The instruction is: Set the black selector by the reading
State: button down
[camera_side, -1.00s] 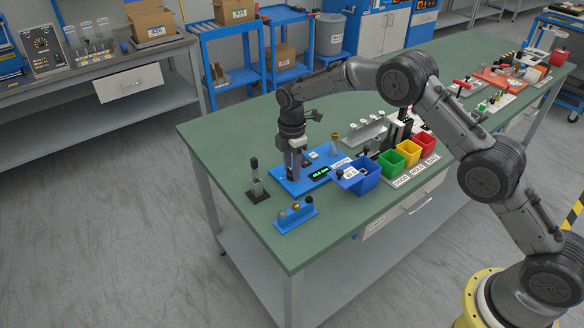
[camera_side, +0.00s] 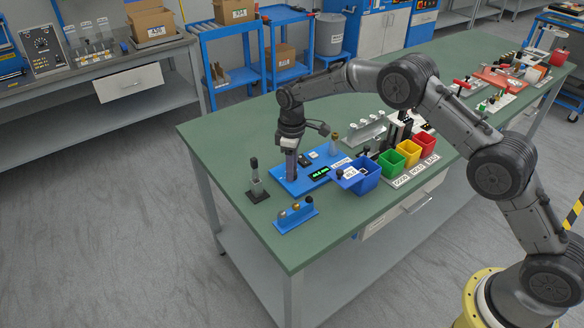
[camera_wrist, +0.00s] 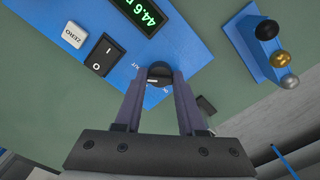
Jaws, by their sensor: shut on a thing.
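The black selector (camera_wrist: 160,69) is a small round knob with a pale pointer mark, set in the blue panel (camera_wrist: 185,40). My gripper (camera_wrist: 158,79) is shut on it, one finger on each side, in the wrist view. The lettering around the knob is partly covered and too small to read surely. The green display (camera_wrist: 142,14) above it starts with 44.6; the rest is cut off. In the side view, my gripper (camera_side: 291,178) points straight down at the blue panel (camera_side: 309,181), and its fingers hide the knob. The lit display (camera_side: 320,172) is just right of it.
A black rocker switch (camera_wrist: 104,54) and a white ZERO button (camera_wrist: 74,34) sit near the knob. A blue rack (camera_side: 296,216) with several small balls stands in front. Blue (camera_side: 362,178), yellow (camera_side: 408,152) and other bins stand to the right. A black-based stand (camera_side: 257,190) is left.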

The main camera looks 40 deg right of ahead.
jog(key=shift+m, duration=0.9)
jog(key=c, duration=0.5)
grip_release()
jog(key=shift+r, duration=0.15)
notch_tip(320, 180, up, 14)
jog(key=shift+f, duration=0.2)
